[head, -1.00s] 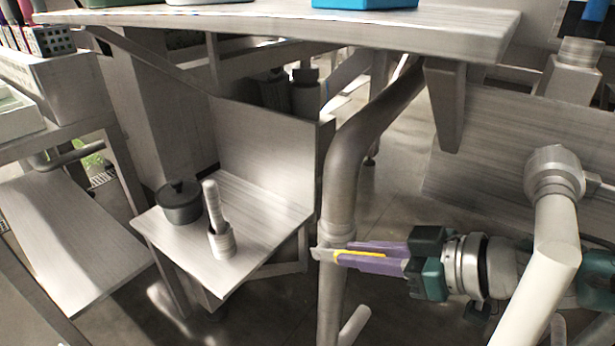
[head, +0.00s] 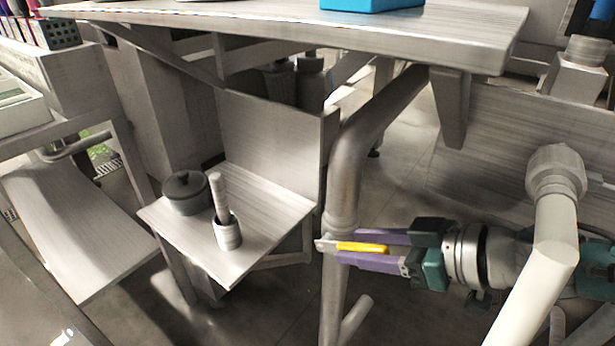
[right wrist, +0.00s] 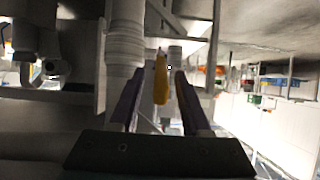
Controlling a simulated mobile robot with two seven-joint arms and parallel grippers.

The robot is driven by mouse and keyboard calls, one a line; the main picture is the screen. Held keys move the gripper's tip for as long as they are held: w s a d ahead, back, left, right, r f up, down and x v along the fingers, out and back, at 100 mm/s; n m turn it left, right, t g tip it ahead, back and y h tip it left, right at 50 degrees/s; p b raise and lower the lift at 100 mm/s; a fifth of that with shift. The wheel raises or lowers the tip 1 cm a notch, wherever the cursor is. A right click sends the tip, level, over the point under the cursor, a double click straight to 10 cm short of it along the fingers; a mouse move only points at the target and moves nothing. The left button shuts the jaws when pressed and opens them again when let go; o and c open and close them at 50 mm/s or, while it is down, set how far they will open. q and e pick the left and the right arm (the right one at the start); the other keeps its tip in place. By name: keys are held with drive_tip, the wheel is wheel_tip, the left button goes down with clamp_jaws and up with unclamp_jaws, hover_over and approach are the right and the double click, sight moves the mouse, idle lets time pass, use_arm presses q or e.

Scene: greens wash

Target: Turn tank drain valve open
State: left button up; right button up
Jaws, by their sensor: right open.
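The drain valve's yellow handle (head: 362,247) lies nearly level beside the tank's grey drain pipe (head: 344,170), under the table. My right gripper (head: 346,247) comes in from the right, its purple fingers open, one above and one below the handle in the head view. In the right wrist view the yellow handle (right wrist: 161,80) stands between the two spread fingers of the right gripper (right wrist: 159,78), with visible gaps on both sides. The valve body is mostly hidden by the fingers. My left gripper is not in view.
A grey table (head: 300,20) with a blue container (head: 370,4) spans above. Left of the pipe, a low shelf (head: 270,215) bears a dark lidded pot (head: 185,193) and a cup with a rod in it (head: 227,233). A short pipe branch (head: 357,315) sticks out below the gripper.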

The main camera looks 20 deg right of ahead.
drive_tip(key=shift+s+d+r, duration=0.25)
drive_tip(key=shift+s, duration=0.05)
drive_tip(key=p+v, duration=0.3)
drive_tip(key=v, duration=0.4)
drive_tip(key=shift+s+d+r+p, duration=0.2)
drive_tip(key=shift+s+p, duration=0.1)
drive_tip(key=shift+p, duration=0.05)
drive_tip(key=shift+s+d+r, duration=0.25)
drive_tip(key=shift+s+d, duration=0.1)
drive_tip(key=shift+s, duration=0.05)
